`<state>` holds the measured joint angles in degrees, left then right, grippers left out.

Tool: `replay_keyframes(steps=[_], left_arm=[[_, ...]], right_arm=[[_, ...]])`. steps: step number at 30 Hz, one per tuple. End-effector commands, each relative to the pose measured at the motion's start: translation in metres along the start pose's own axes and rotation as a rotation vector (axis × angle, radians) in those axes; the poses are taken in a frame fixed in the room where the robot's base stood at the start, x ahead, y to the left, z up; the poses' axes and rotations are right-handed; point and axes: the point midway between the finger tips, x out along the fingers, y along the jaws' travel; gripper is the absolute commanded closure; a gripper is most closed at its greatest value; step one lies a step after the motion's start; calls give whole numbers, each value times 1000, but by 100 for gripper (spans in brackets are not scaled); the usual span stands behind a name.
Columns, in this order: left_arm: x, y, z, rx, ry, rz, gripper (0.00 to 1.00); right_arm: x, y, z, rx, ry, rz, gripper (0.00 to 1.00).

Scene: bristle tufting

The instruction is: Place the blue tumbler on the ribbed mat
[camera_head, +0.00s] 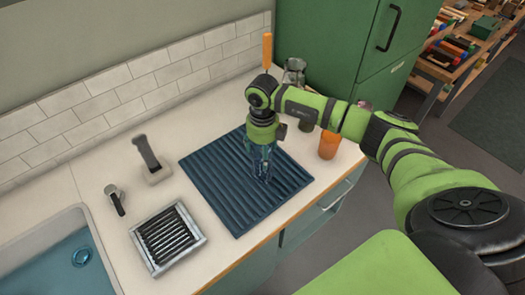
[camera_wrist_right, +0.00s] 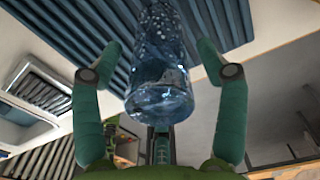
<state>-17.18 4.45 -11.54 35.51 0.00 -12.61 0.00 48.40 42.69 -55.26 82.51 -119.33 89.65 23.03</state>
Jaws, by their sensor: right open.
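The dark blue ribbed mat (camera_head: 208,178) lies flat on the counter in the head view. The clear blue tumbler (camera_head: 264,172) is over the right part of the mat and looks upright, its base apparently on the ribs. In the right wrist view the tumbler (camera_wrist_right: 160,75) sits between the two fingers. My right gripper (camera_head: 262,163) points down around it, open, with a gap beside the glass on each side in the wrist view. The fingers partly hide the tumbler in the head view. My left gripper is not in view.
An orange cup (camera_head: 329,145) and a glass jar (camera_head: 294,72) stand right of and behind the mat. A green cabinet (camera_head: 330,40) stands behind.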

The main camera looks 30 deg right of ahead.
Motion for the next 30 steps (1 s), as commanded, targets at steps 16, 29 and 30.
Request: replay_keyframes(steps=[16, 29, 30], left_arm=[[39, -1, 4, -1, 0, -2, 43], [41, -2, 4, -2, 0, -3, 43], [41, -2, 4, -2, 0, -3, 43]], right_arm=[[-102, 0, 2, 0, -7, -1, 26], [-117, 0, 0, 0, -2, 0, 26], [-117, 0, 0, -1, -2, 0, 26]])
